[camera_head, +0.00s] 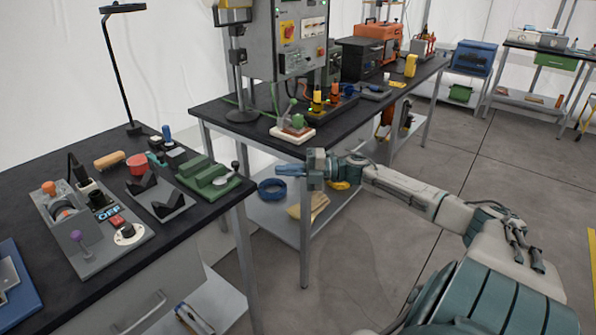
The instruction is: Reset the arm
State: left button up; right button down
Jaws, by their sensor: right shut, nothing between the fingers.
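My right gripper (290,170) is at the middle of the head view, at the end of my right arm (410,190), which comes in from the lower right. Its blue fingers point left and are shut with nothing between them. In the picture it lies in front of the front edge of the middle workbench (240,128), over the gap beside the left workbench. My left gripper and left arm are not in view.
The left workbench (50,168) holds a grey control box (85,235), a black V-block (155,195) and a green fixture (208,178). A control panel (290,40) stands on the middle bench. The floor (470,150) at the right is clear.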

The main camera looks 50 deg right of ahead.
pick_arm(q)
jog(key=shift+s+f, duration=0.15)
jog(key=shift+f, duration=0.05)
pick_arm(e)
jog(key=v, duration=0.3)
jog(key=shift+d, duration=0.1)
